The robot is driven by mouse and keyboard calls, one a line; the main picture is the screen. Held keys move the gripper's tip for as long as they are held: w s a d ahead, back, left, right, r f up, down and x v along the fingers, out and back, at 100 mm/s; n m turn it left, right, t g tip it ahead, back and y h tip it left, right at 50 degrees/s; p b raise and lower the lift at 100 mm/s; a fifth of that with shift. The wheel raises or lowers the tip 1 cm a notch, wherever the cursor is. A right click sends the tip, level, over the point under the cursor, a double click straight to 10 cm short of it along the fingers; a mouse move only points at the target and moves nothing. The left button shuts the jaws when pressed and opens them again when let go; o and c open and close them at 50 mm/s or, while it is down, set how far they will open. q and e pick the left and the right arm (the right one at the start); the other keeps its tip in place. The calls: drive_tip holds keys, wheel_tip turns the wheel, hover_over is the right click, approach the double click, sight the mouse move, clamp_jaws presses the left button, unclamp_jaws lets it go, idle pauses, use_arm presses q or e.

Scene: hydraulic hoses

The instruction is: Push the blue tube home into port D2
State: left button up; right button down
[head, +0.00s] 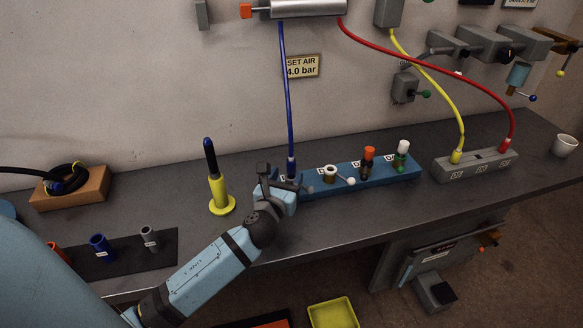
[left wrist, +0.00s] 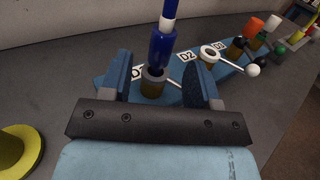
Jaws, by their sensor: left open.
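The blue tube (head: 286,90) hangs from the cylinder on the wall to the near end of the blue port block (head: 385,178). In the left wrist view its blue end piece (left wrist: 162,46) stands nearly upright, its narrow tip at the mouth of a grey-collared port (left wrist: 152,84). I cannot tell how deep it sits. That port's label is partly hidden, showing only "D". The D2 label (left wrist: 187,56) is right of it, near a white-ringed port (left wrist: 210,53). My left gripper (head: 279,178) is open, its fingers (left wrist: 160,84) on either side of the tube's port. My right gripper is out of view.
Levers and capped ports (head: 368,160) crowd the block's right part. A yellow stand (head: 221,200) with a dark blue rod is left of my gripper. A grey block (head: 477,166) with yellow and red hoses stands right. The bench between stand and front edge is clear.

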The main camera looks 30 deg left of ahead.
sight(290, 171)
use_arm(q)
drive_tip(key=x, duration=0.5)
drive_tip(key=shift+w+a, duration=0.1)
drive_tip(key=shift+w, duration=0.3)
drive_tip(key=shift+c, duration=0.5)
drive_tip(key=c, duration=0.9)
